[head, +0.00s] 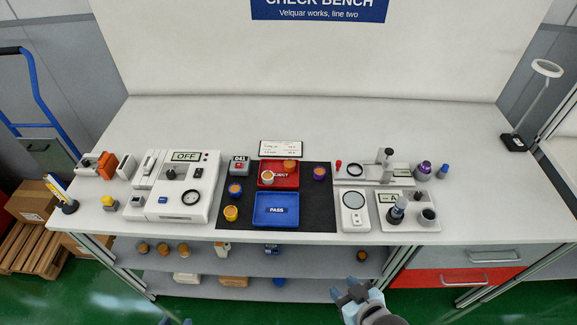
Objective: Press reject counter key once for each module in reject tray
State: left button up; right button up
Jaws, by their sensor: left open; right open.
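The reject counter (239,167) is a small grey box with a display that seems to read 041 and a red key on its front. The red reject tray (280,182) lies right of it on the dark mat. My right gripper (350,290) is open and empty, below the bench's front edge. My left gripper (175,321) shows only its tips, apart, at the bottom edge. Both are well away from the counter.
The blue pass tray (276,210) is empty in front of the red one. Loose modules stand on the mat: blue (235,190), yellow (231,213) and purple (320,174). A white tester (183,200) reading OFF stands left. The bench front (300,238) is clear.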

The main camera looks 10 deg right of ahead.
grip_shut()
dwell(1.6)
